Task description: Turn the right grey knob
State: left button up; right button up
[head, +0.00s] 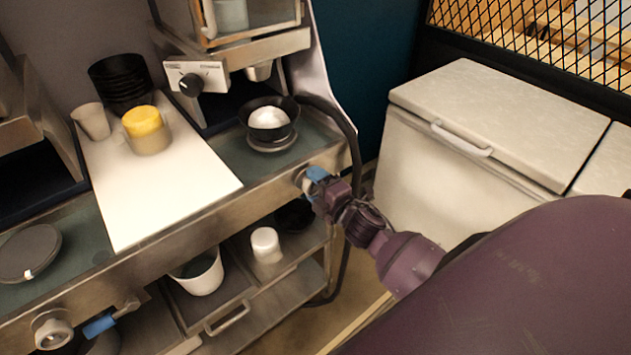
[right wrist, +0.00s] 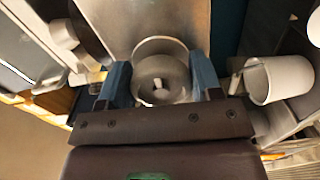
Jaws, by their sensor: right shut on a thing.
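The right grey knob (head: 301,181) is on the front rail of the counter, near its right end. In the head view it is mostly hidden by my right gripper (head: 314,181). The right wrist view shows the round grey knob (right wrist: 160,78) between the two blue fingers of the right gripper (right wrist: 162,90), one on each side. The gripper is shut on the knob.
Above the rail are a white board (head: 150,205), a yellow-topped cup (head: 148,130) and a black bowl (head: 262,104) with white contents under a dispenser. White containers (head: 200,274) stand on the shelf below. A pale chest (head: 455,130) is at the right. A dark cable (head: 350,150) hangs near the gripper.

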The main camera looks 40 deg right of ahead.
jog(key=shift+m, duration=0.5)
jog(key=o, duration=0.9)
jog(key=s, duration=1)
jog(key=shift+s+d+b, duration=0.3)
jog(key=shift+s+d, duration=0.1)
